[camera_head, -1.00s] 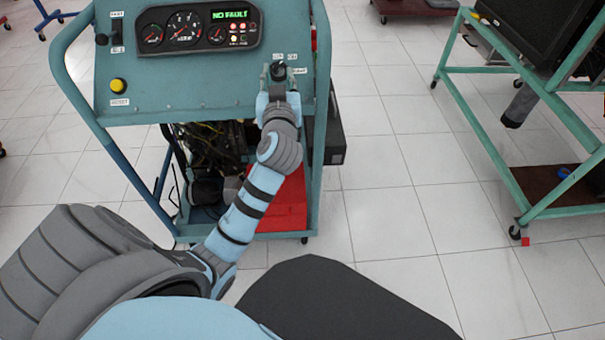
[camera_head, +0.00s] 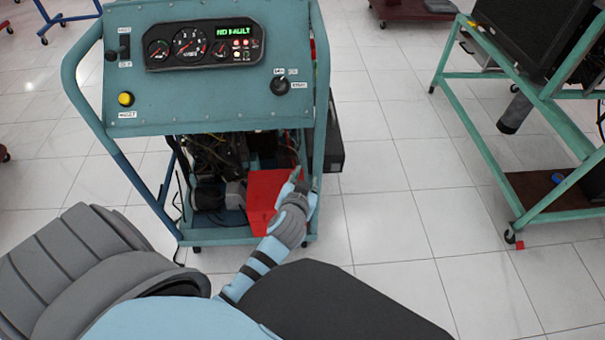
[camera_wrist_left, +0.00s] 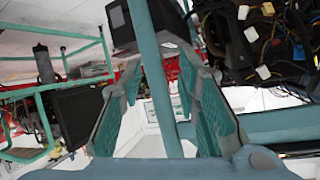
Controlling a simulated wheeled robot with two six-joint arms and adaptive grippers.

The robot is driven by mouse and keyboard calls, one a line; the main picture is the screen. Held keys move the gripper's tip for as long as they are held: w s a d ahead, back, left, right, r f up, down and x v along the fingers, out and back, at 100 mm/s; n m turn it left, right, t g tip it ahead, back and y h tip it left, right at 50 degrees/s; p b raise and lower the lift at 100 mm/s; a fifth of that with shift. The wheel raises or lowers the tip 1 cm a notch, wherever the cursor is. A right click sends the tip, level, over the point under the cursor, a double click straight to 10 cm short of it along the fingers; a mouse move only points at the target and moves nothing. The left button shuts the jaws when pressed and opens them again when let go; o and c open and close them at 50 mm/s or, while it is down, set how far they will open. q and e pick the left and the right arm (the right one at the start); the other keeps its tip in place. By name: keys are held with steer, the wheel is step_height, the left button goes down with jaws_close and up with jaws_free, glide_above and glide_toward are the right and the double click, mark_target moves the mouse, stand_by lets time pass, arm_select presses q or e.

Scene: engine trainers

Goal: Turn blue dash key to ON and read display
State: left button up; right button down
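The blue-teal dash panel (camera_head: 200,95) faces me on a wheeled engine trainer in the head view. Its black key switch (camera_head: 280,86) sits at the panel's lower right, between small white labels; the labels are too small to read surely. The green display (camera_head: 236,30) in the gauge cluster reads NO FAULT. My left gripper (camera_head: 305,178) is below and in front of the panel, well apart from the key, near the frame's right post. Its two fingers (camera_wrist_left: 160,95) stand apart in the left wrist view, with nothing held between them. My right gripper is out of view.
A yellow button (camera_head: 126,99) and a toggle switch (camera_head: 124,46) are at the panel's left. A teal frame stand (camera_head: 535,140) is at right. Tiled floor between is clear.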

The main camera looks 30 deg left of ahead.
arm_select(q)
steer(key=shift+m+g+h, duration=0.4)
steer(key=shift+g+h, duration=0.1)
steer(key=shift+g, duration=0.1)
steer(key=f, duration=0.1)
steer(key=s+f, duration=0.1)
steer(key=f, duration=0.1)
steer(key=s+d+f, duration=0.1)
steer(key=f, duration=0.1)
steer(key=shift+f+p, duration=0.1)
steer(key=shift+p, duration=0.2)
